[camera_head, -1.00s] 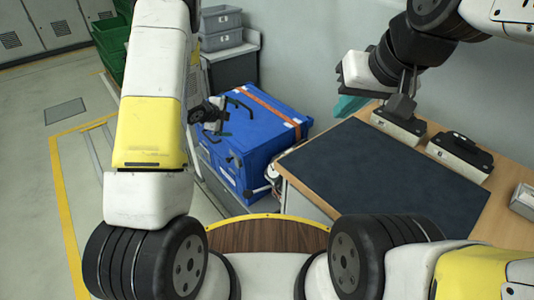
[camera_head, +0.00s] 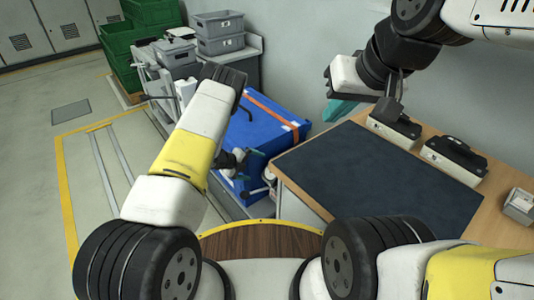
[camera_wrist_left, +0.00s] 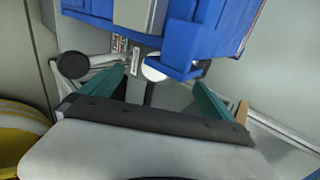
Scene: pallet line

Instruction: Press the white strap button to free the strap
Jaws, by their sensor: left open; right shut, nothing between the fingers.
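The blue box (camera_head: 265,122) with an orange strap (camera_head: 270,108) over its lid stands beyond the bench. In the left wrist view its blue side (camera_wrist_left: 205,30) fills the upper part. A round white button (camera_wrist_left: 153,69) shows below the blue part, with a round black knob (camera_wrist_left: 72,65) to its left. My left gripper (camera_head: 254,173) is open at the box's near side. In the left wrist view its teal fingers (camera_wrist_left: 159,78) stand either side of the white button; contact cannot be told. My right gripper (camera_head: 340,109) is shut and empty above the bench.
The wooden bench (camera_head: 300,190) with a dark mat (camera_head: 380,175) lies right of the box. Black-and-white devices (camera_head: 455,158) stand at its back edge. Grey bins (camera_head: 220,30) and green crates (camera_head: 122,50) stand behind.

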